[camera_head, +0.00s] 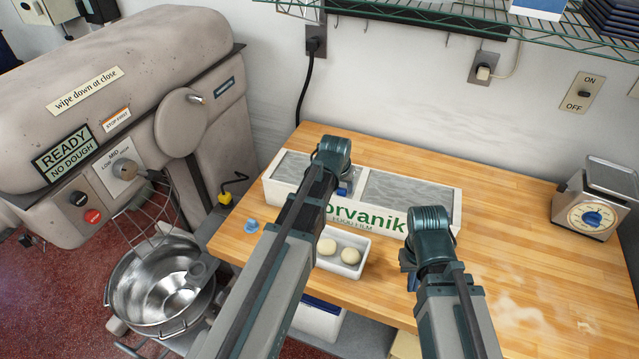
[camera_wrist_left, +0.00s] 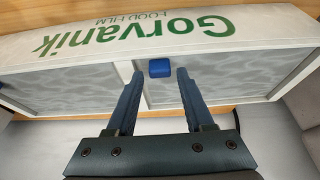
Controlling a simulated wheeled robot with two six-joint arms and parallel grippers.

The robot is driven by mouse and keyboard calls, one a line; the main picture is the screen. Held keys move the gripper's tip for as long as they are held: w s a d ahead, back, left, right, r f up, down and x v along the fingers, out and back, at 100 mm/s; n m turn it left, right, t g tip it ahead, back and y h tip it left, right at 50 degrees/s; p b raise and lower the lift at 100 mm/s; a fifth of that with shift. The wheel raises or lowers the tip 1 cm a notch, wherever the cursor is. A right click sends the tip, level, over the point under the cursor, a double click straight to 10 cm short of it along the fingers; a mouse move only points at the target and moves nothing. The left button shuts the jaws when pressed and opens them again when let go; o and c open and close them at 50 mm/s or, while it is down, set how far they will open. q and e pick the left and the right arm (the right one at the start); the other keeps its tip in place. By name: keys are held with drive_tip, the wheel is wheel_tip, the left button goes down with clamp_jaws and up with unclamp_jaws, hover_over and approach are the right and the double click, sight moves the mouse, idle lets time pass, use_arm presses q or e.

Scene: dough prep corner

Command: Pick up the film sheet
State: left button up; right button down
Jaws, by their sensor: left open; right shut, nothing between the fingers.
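A long white box (camera_head: 452,213) lettered "Gorvanik food film" lies on the wooden table. Two grey, wavy film-like panels show in its top, left (camera_head: 293,166) and right (camera_head: 405,192), parted by a white divider. I cannot tell whether either is a loose film sheet. A small blue block (camera_wrist_left: 160,68) sits by the divider. My left gripper (camera_wrist_left: 157,75) is open above the box, its fingers on either side of the block in the wrist view, apparently empty; in the head view my arm hides much of this. My right gripper (camera_head: 410,272) is shut and empty, in front of the box's right end.
A small white tray (camera_head: 325,264) with two dough balls stands in front of the box. A blue knob-like piece (camera_head: 251,225) lies near the table's left edge. A scale (camera_head: 597,200) stands at the right. A mixer (camera_head: 110,100) stands left. The table's right part is mostly clear, with flour.

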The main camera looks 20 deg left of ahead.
use_arm(q)
drive_tip(key=shift+b+x, duration=0.6)
drive_tip(key=shift+x, duration=0.6)
drive_tip(key=shift+r, duration=0.1)
use_arm(e)
wheel_tip(320, 180, down, 2)
drive_tip(key=shift+f, duration=0.1)
use_arm(q)
clamp_jaws()
drive_tip(key=shift+r, duration=0.2)
use_arm(e)
drive_tip(key=shift+r, duration=0.25)
